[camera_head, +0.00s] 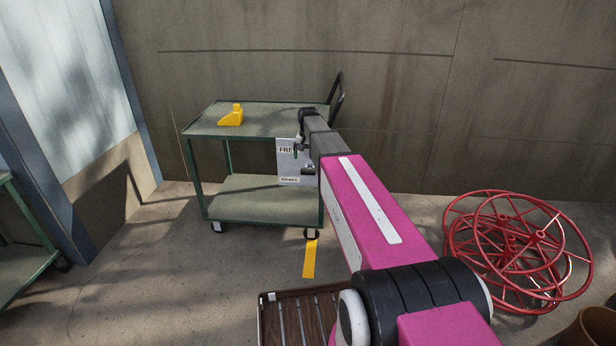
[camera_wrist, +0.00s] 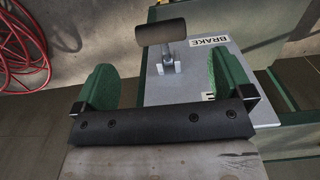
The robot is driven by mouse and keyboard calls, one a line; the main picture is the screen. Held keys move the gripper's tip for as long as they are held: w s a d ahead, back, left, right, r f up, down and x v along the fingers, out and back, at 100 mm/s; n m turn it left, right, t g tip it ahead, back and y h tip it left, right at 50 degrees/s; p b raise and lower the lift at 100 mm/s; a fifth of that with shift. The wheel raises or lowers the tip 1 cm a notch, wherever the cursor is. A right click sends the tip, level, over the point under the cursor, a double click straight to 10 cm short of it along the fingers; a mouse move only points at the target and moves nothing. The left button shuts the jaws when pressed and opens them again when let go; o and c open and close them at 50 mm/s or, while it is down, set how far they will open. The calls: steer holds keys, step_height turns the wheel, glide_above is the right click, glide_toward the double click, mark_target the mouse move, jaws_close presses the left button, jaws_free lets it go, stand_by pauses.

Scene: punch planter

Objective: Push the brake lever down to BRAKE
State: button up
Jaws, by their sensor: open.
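The brake lever has a dark cylindrical handle (camera_wrist: 160,31) on a metal stem, mounted on a pale plate (camera_wrist: 200,75) on the cart's side. The plate's BRAKE label (camera_head: 290,180) is low and its FREE label (camera_head: 286,150), partly hidden, is high. In the wrist view the handle lies near the BRAKE label (camera_wrist: 209,41), beyond my fingertips; the lever's exact setting is hard to tell. My gripper (camera_wrist: 165,83) is open, its green pads wide apart with nothing between them. In the head view my gripper (camera_head: 301,146) is in front of the plate, partly hiding it.
The green-framed cart (camera_head: 255,128) carries a yellow object (camera_head: 231,117) on top and has a dark push handle (camera_head: 337,88). Red wire reels (camera_head: 515,245) lie at the right. A slatted wooden item (camera_head: 300,315) is at the front.

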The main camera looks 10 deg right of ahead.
mark_target(308, 171)
step_height(308, 171, down, 10)
steer(key=shift+f, duration=0.2)
stand_by(0.4)
steer(key=c, duration=1.3)
steer(key=shift+s+a+f+t+h, duration=0.15)
steer(key=shift+s+f+t, duration=0.15)
steer(key=shift+f+t, duration=0.35)
steer(key=shift+s+d+f+t+h, duration=0.15)
steer(key=shift+s+f+t, duration=0.1)
steer(key=shift+f+t, duration=0.35)
steer(key=w+f+t, duration=0.1)
steer(key=f+t, duration=0.1)
steer(key=f+t+h, duration=0.1)
steer(key=f+t, duration=0.1)
steer(key=w+f+t, duration=0.1)
steer(key=f+t, duration=0.1)
steer(key=f, duration=0.1)
steer(key=shift+w+d+f+h, duration=0.1)
steer(key=shift+w+d+h, duration=0.1)
steer(key=shift+w+h, duration=0.15)
steer(key=shift+w, duration=0.15)
